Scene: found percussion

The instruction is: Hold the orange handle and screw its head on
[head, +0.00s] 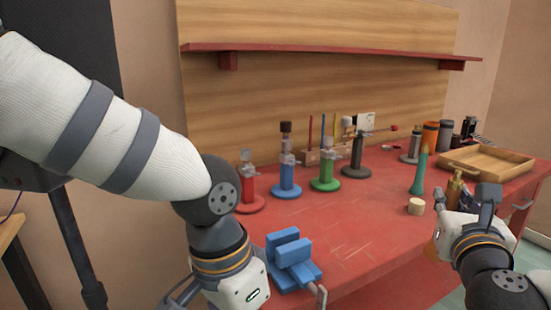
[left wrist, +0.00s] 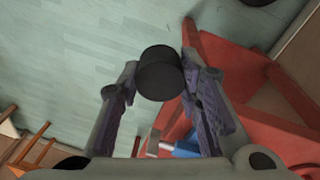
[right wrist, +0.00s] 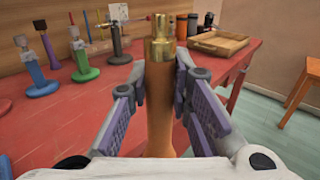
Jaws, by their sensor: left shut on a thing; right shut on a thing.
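The orange handle (right wrist: 160,125) stands roughly upright between the fingers of my right gripper (right wrist: 161,85), which is shut on it. A brass fitting (right wrist: 163,45) tops the handle, with nothing on it. In the head view the brass fitting (head: 454,188) shows beside my right gripper (head: 470,203), over the table's right front. My left gripper (left wrist: 158,85) is shut on a black cylindrical head (left wrist: 158,72), held at its fingertips. In the head view my left gripper is mostly cut off at the bottom edge and the black head does not show. Head and handle are well apart.
A blue vise (head: 293,258) sits at the front edge of the red table (head: 350,225). Coloured stands, including a red one (head: 248,190) and a green one (head: 325,177), line the back. A teal cone (head: 420,172), cream cylinder (head: 416,206) and wooden tray (head: 512,158) stand right.

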